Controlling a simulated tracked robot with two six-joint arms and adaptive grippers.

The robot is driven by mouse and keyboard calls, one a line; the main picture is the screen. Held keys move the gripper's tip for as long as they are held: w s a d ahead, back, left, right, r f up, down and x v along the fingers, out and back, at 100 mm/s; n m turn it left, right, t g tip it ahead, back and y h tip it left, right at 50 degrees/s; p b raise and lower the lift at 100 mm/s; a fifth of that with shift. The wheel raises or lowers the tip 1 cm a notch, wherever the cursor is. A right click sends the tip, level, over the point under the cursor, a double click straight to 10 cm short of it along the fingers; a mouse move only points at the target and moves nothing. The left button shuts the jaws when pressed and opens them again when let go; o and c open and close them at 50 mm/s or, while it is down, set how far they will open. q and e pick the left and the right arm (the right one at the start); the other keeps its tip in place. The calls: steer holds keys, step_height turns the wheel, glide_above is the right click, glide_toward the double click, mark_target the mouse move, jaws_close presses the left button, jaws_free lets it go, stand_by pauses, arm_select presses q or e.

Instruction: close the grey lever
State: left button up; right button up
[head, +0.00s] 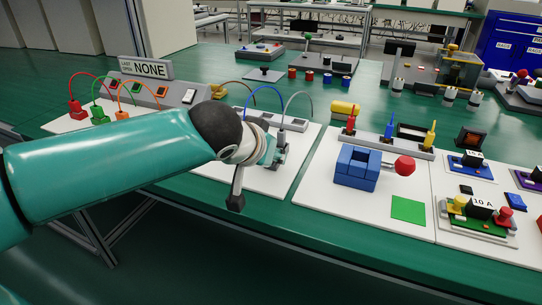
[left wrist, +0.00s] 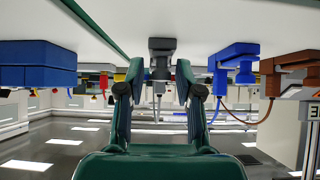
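The grey lever (left wrist: 162,48) is a dark grey block with a thin grey cable, seen in the left wrist view, which looks upside down. In the head view its grey cable (head: 299,96) arcs over the white board, and the lever is partly hidden behind my left arm and hand. My left gripper (left wrist: 160,72) has its two fingers spread on either side of the lever, with visible gaps to it. Nothing seems clamped, and contact cannot be told. My right gripper is in neither view.
A blue lever (left wrist: 236,58) and a brown lever (left wrist: 288,68) stand in line beside the grey one. A blue block (head: 357,166) with a red knob (head: 405,165) sits on the board to the right. A sign reading NONE (head: 150,70) stands at the back left.

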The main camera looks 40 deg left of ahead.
arm_select(q)
steer(key=shift+o, duration=0.2)
steer(key=shift+r, duration=0.15)
steer(key=v, duration=1.1)
steer(key=shift+s+r, duration=0.25)
steer(key=shift+s, duration=0.1)
